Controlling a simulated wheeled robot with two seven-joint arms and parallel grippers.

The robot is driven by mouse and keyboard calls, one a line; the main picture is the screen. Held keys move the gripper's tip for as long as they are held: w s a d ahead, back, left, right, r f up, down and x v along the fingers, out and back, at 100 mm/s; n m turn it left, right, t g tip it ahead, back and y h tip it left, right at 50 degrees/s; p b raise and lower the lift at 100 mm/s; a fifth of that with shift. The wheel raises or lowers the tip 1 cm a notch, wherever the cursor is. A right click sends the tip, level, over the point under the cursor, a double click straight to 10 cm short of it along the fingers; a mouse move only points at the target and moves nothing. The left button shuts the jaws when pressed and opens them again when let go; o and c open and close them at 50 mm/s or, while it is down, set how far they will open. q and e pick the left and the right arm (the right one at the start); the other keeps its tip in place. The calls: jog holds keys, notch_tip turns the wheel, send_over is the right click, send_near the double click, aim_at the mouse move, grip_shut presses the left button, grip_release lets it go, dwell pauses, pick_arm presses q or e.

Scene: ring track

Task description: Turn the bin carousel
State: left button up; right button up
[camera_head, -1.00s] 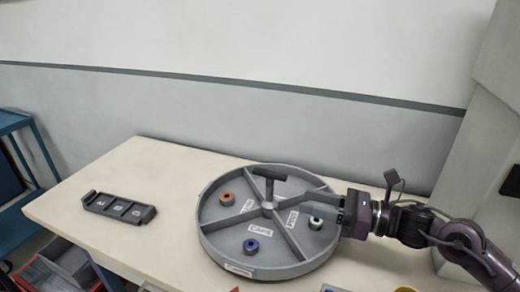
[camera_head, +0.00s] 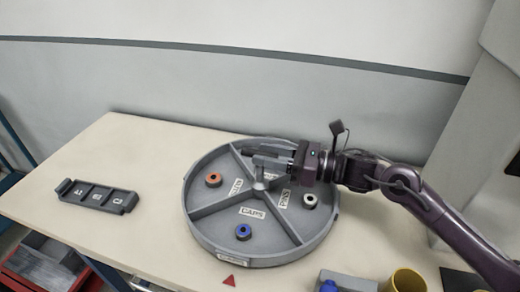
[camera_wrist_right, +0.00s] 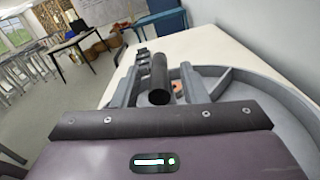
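The bin carousel (camera_head: 265,260) is a round grey tray on the table, split by dividers around a central hub. Labels in it include CAPS and PINS. An orange-red ring (camera_head: 213,179), a blue ring (camera_head: 243,231) and a pale ring (camera_head: 310,200) lie in separate compartments. A dark handle (camera_wrist_right: 159,80) stands above the tray, partly hidden by my gripper in the head view. My right gripper (camera_head: 262,156) is over the tray at the handle. In the right wrist view its fingers are open, one each side of the handle, with gaps showing. My left gripper is out of view.
A dark grey slotted holder (camera_head: 97,195) lies on the table at left. A red triangle (camera_head: 228,280) marks the table in front of the carousel. A yellow cup (camera_head: 407,281) and a grey tray (camera_head: 345,281) are at the front right. Table between holder and carousel is clear.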

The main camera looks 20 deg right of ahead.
jog(key=shift+x, duration=1.05)
grip_shut()
